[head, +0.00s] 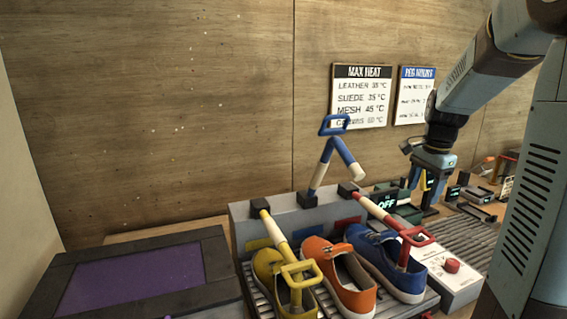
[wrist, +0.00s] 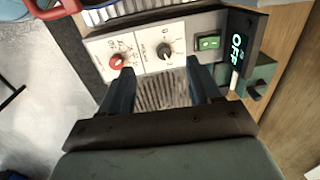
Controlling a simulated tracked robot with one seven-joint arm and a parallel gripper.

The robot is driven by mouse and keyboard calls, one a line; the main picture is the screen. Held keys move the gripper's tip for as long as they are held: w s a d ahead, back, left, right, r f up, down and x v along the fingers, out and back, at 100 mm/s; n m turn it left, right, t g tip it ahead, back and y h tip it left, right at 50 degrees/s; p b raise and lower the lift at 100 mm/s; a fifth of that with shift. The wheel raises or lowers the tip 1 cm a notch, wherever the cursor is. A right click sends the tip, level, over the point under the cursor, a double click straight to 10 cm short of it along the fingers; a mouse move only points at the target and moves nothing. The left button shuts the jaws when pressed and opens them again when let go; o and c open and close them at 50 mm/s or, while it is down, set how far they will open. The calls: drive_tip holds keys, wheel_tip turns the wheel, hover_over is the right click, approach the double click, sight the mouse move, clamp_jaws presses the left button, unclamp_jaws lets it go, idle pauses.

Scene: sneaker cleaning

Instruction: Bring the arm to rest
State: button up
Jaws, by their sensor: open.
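My gripper (head: 428,195) hangs from my arm at the right in the head view, pointing down near the OFF display. In the wrist view my gripper (wrist: 163,88) shows two dark fingers spread apart with nothing between them. Beyond them is a grey panel (wrist: 150,48) with a red knob, a dark knob and a green switch. The fingers look clear of the panel, but the exact gap is hard to tell.
Yellow (head: 268,264), orange (head: 340,275) and blue (head: 388,262) sneakers sit on a rack, with yellow and red handled arms reaching into the yellow and blue ones. A blue-handled arm (head: 333,150) stands raised. A purple-topped dark tray (head: 135,280) lies left. The OFF display (wrist: 238,42) stands beside the panel.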

drive_tip(key=s+a+r+n+t, duration=0.2)
drive_tip(key=s+a+n, duration=0.5)
drive_tip(key=s, duration=0.4)
drive_tip(key=s+a+r+n+t, duration=0.2)
drive_tip(key=s+a+n, duration=0.4)
drive_tip(key=s, duration=0.4)
drive_tip(key=shift+s+a+r+n, duration=0.4)
drive_tip(key=shift+r+n, duration=0.1)
drive_tip(key=shift+r, duration=0.1)
